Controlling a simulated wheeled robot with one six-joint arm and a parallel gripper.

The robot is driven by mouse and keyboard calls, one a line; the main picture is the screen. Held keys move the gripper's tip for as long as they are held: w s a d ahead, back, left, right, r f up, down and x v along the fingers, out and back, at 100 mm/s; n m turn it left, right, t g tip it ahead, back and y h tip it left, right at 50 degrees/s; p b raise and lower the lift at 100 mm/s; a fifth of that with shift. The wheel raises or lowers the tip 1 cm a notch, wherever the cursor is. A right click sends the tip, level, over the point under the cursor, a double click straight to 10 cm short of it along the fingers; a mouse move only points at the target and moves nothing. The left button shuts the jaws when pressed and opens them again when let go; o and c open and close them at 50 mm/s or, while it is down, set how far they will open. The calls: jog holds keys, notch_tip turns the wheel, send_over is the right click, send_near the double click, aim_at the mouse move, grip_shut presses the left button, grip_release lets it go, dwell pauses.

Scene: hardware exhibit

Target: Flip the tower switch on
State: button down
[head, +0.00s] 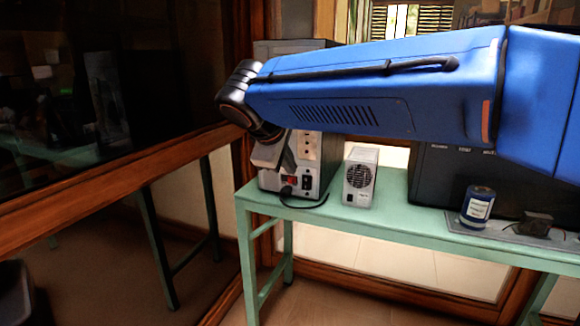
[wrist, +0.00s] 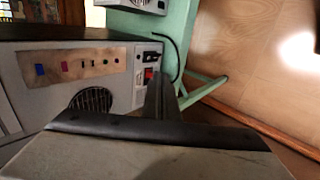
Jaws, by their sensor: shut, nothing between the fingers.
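The grey computer tower (head: 305,180) stands upright on the green table, its rear panel facing me; it also shows turned sideways in the wrist view (wrist: 118,88). Its small red switch (wrist: 149,74) sits beside a black power socket (wrist: 152,57). In the head view the red switch (head: 288,179) shows just below my gripper (head: 286,167). My gripper is shut and empty, in front of the tower's lower rear. In the wrist view the shut fingers (wrist: 158,82) overlap the edge of the switch; I cannot tell if they touch it. The switch's rocker position is too small to read.
A small grey box with a fan (head: 360,178) stands to the right on the green table (head: 400,218). A blue can (head: 477,206) and a large black case (head: 440,180) are further right. A black cable (head: 308,204) lies by the tower. A glass wall is at left.

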jog(key=shift+s+a+f, duration=0.1)
jog(key=shift+f, duration=0.5)
send_near(305, 189)
notch_tip(305, 189, down, 4)
jog(key=w, duration=0.2)
jog(key=shift+w+d+f, duration=0.1)
jog(key=shift+w+d, duration=0.65)
jog(key=shift+w, duration=0.15)
